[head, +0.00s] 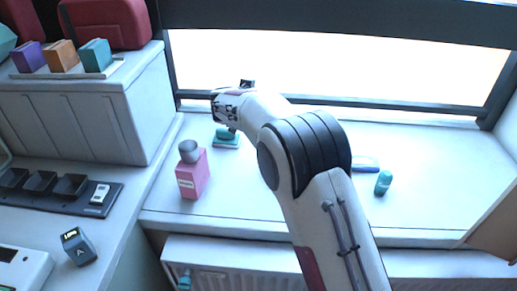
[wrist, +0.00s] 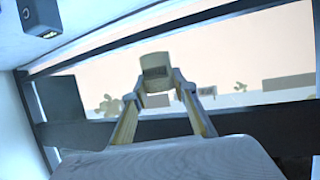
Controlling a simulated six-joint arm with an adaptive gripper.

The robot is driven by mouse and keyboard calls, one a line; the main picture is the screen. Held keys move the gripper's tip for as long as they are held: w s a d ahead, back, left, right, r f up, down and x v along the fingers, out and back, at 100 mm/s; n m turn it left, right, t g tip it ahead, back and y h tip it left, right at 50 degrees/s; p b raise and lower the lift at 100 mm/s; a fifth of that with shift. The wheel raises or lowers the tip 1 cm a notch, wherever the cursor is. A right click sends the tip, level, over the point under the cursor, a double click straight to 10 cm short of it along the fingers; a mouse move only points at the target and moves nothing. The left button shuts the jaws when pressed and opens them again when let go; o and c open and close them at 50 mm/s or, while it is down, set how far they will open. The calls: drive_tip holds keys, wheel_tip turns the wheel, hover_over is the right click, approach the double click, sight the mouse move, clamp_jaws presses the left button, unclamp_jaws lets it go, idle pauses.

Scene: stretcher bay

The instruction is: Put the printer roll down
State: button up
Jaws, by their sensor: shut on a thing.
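In the wrist view my gripper (wrist: 160,92) is shut on a short cream roll (wrist: 154,68) with a grey patch on its side, which I take as the printer roll. The roll sits between the two fingertips, in front of the window, and no surface shows touching it. In the head view my wrist reaches over the windowsill (head: 300,205), near the window. There the fingertips and the roll are hidden or too small to make out.
A pink bottle (head: 191,180) with a grey cap, a teal item on a pad (head: 227,143) and a small teal cylinder (head: 383,183) stand on the sill. A black compartment tray (head: 100,207) and dark block (head: 78,247) are on the left counter. The sill's front middle is clear.

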wheel_tip(320, 180, down, 8)
drive_tip(key=shift+a, duration=0.25)
drive_tip(key=shift+s+f, duration=0.1)
drive_tip(key=shift+f, duration=0.1)
drive_tip(key=shift+f, duration=3)
drive_tip(key=shift+f, duration=1.9)
drive_tip(key=shift+f, duration=0.1)
drive_tip(key=o, duration=0.9)
drive_tip(key=shift+c, duration=0.2)
drive_tip(key=shift+o, duration=0.3)
